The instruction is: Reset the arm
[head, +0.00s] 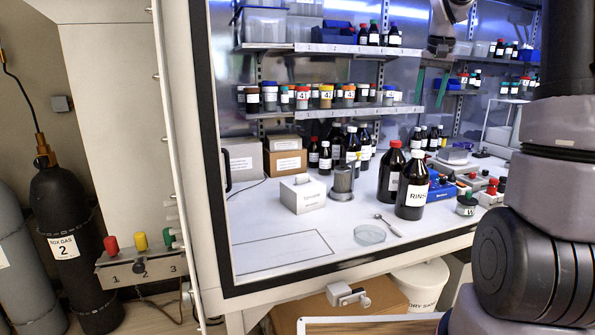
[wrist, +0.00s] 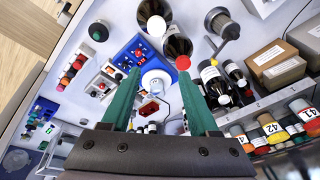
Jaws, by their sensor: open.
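My gripper (wrist: 159,74) shows in the wrist view with two green fingers spread apart and nothing held between them. In the head view my gripper (head: 430,102) hangs inside the cabinet, fingers down, in front of the back shelves. My arm (head: 565,150) runs down the right side of the head view.
On the bench stand two large brown bottles (head: 412,190), a white tissue box (head: 302,194), a metal cylinder (head: 343,182) and a glass dish (head: 370,235). Shelves (head: 320,110) hold several jars. The front left bench is clear. A gas cylinder (head: 75,235) stands outside.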

